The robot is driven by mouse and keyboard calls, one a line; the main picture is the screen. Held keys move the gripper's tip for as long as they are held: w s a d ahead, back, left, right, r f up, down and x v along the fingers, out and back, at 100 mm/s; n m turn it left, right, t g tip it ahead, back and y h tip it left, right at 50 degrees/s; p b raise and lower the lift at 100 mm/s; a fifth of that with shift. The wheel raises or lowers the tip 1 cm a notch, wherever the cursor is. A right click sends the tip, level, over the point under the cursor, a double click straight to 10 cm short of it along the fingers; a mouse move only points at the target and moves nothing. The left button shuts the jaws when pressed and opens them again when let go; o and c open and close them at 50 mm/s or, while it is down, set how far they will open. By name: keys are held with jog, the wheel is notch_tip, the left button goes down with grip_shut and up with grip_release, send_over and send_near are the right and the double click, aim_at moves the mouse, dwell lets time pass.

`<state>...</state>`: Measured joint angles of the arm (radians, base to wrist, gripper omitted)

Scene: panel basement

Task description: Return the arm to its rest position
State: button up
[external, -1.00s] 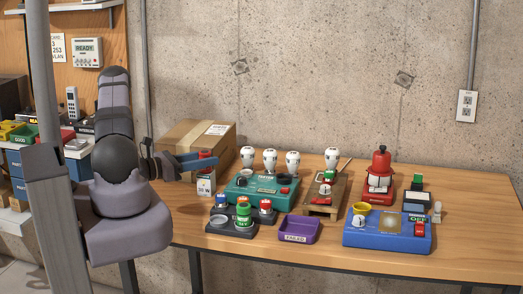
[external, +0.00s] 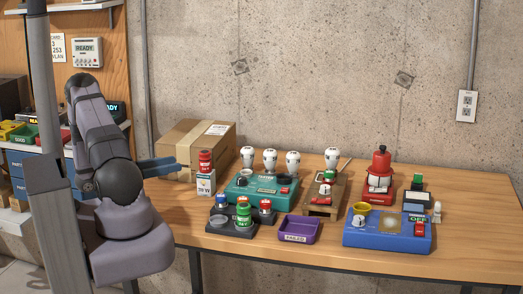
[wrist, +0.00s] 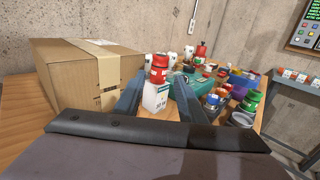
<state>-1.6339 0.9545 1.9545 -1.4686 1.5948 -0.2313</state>
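My gripper (external: 168,164) is at the left end of the workbench, beside the cardboard box and left of a red-capped piece. In the wrist view my gripper (wrist: 157,98) shows two blue-grey fingers spread apart with nothing held between them. The red piece (external: 205,161) stands on a small white block (external: 206,183) with dark lettering. In the wrist view the red piece (wrist: 159,63) and white block (wrist: 156,98) appear beyond the fingers, apart from them. My arm is folded up at the left.
A cardboard box (external: 196,150) stands close behind my gripper. A teal device (external: 262,191), a purple tray (external: 299,230), a blue device (external: 387,232), a red press (external: 379,177) and several white bulbs occupy the bench. The bench's right end is clear.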

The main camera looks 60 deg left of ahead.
jog(key=shift+s, duration=0.15)
dwell(0.3)
jog(key=w+d+r+m+g+h+p, duration=0.1)
jog(key=w+d+m+g+h+p, duration=0.2)
jog(key=d, duration=0.5)
jog(key=w+d+r+m+g+h, duration=0.25)
jog(key=d+m+g, duration=0.2)
jog(key=d, duration=0.25)
jog(key=w+d+r+m+g+h+p, duration=0.1)
jog(key=d+m+g+h+p, duration=0.15)
jog(key=d+m+h, duration=0.4)
jog(key=s+d+r+m+g+y+p, duration=0.3)
jog(key=d+m+y, duration=0.3)
jog(key=m, duration=0.4)
jog(key=s+d+r+m+g+y+p, duration=0.3)
jog(key=d+m, duration=0.5)
jog(key=m, duration=0.3)
jog(key=s+g+y, duration=0.1)
jog(key=g+y, duration=0.1)
jog(key=y, duration=0.1)
jog(key=shift+m+y, duration=0.3)
